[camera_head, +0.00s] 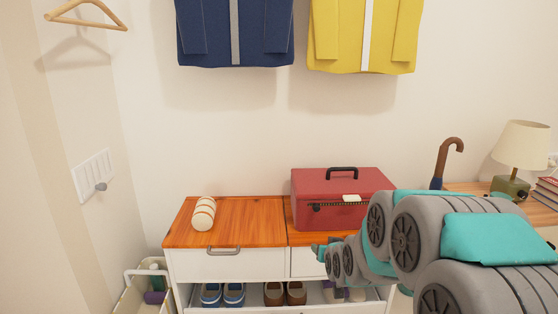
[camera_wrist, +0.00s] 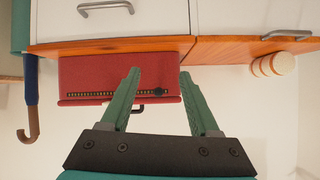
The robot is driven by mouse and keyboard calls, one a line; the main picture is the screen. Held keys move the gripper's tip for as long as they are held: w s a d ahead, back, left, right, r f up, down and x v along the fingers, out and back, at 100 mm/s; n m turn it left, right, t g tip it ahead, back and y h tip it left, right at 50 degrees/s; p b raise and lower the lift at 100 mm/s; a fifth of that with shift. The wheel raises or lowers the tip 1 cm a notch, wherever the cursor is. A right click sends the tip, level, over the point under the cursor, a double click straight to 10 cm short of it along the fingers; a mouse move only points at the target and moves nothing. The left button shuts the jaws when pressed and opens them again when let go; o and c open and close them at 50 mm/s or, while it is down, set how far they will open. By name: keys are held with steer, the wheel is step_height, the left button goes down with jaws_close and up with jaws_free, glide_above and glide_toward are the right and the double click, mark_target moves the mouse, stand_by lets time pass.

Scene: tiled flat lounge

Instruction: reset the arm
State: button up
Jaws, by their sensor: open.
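My arm reaches in from the lower right in the head view, in front of the wooden-topped cabinet (camera_head: 250,235). My gripper (camera_head: 322,248) shows only as small teal tips near the cabinet's front edge there. In the wrist view my gripper (camera_wrist: 160,82) is open, its two green fingers spread apart with nothing between them. That view is upside down. A red case (camera_head: 340,190) with a black handle stands on the cabinet; in the wrist view the red case (camera_wrist: 85,75) lies behind the left finger. I cannot tell the distance between them.
A cream striped roll (camera_head: 204,213) lies on the cabinet's left part. Shoes (camera_head: 222,294) sit on the shelf below. An umbrella (camera_head: 447,160) and a lamp (camera_head: 518,150) are at the right. A bin (camera_head: 140,292) stands left of the cabinet. Jackets (camera_head: 235,30) hang above.

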steer(key=s+r+g+p, duration=0.1)
steer(key=s+g, duration=0.5)
steer(key=s, duration=1.7)
steer(key=s+d+r+n+g+p, duration=0.1)
steer(key=s+g, duration=0.6)
steer(key=s, duration=1.6)
steer(key=shift+d+r+h, duration=0.2)
steer(key=shift+r+h, duration=0.1)
steer(key=shift+r, duration=0.5)
steer(key=shift+o, duration=0.3)
